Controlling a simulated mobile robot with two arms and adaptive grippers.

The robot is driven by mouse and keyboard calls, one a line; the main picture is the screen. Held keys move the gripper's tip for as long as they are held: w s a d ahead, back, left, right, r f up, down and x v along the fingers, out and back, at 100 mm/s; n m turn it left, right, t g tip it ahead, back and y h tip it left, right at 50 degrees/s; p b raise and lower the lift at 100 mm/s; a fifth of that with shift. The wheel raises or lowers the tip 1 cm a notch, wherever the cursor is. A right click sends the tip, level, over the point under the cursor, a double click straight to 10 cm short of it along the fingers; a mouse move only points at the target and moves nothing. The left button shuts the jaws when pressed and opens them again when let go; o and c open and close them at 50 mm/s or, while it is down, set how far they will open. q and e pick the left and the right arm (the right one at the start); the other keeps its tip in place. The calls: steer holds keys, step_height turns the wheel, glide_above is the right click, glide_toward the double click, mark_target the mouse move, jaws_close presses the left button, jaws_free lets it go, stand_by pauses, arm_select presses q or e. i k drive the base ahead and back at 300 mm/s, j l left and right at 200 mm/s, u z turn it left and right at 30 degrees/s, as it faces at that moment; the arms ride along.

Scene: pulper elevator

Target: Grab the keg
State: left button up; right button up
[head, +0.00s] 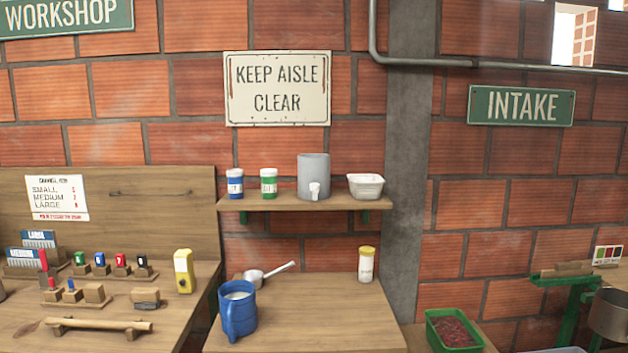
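A grey cylinder with a small white spigot on its front, which looks like the keg (313,177), stands upright on the wooden wall shelf (290,203) in the head view. A green jar with a white lid (268,183) stands to its left, and a white tub (365,187) stands to its right. Neither of my grippers is in view.
Below the shelf, a wooden counter (330,320) holds a blue jug (237,310), a scoop (265,274) and a yellow-lidded shaker (366,264). A cluttered workbench (190,308) is at left. A green crate (453,331) is at lower right. A blue jar (235,184) shares the shelf.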

mark_target(312, 167)
steer(key=i, duration=1.2)
